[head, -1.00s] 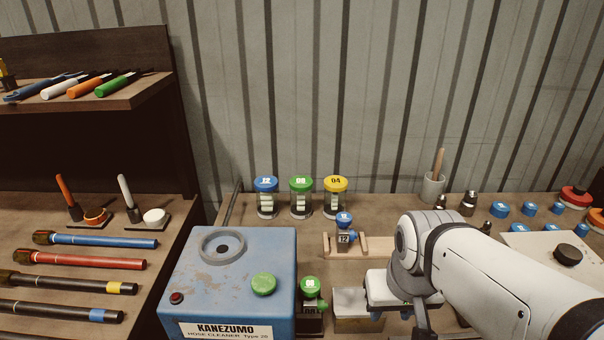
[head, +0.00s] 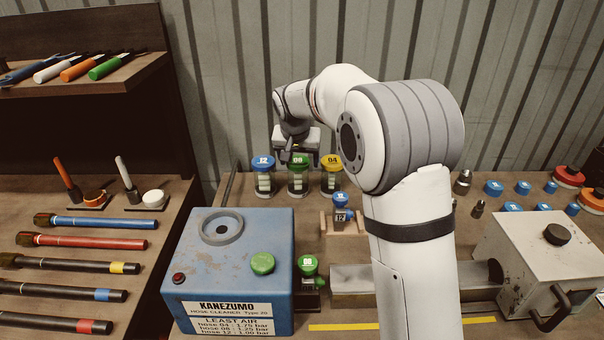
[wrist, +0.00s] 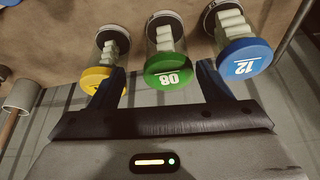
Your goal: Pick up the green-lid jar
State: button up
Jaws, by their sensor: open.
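The green-lid jar (head: 298,180), clear with pale pieces inside and marked 08, stands between a blue-lid jar (head: 263,178) marked 12 and a yellow-lid jar (head: 331,178) marked 04. My gripper (head: 293,160) is above the row, over the green lid, which it partly covers in the head view. In the wrist view my open gripper (wrist: 163,82) has one dark finger on each side of the green lid (wrist: 168,70). One finger is by the yellow lid (wrist: 97,80), the other by the blue lid (wrist: 245,58). I cannot tell whether the fingers touch any jar.
The blue hose cleaner (head: 238,262) stands in front, with a green-topped fitting (head: 308,268) beside it. A small blue-topped piece (head: 340,208) sits in a wooden holder. A corrugated wall (head: 240,90) rises close behind the jars.

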aim_at(298, 172)
jog(key=shift+w+a+f, duration=0.35)
jog(key=shift+w+a, duration=0.2)
jog(key=shift+w, duration=0.15)
jog(key=x, duration=0.3)
jog(key=p+x, duration=0.1)
jog(key=x, duration=0.3)
jog(key=shift+w+d+f, duration=0.15)
jog(key=shift+d+f, duration=0.05)
jog(key=shift+f, duration=0.05)
jog(key=shift+c, duration=0.4)
jog(key=c, duration=0.8)
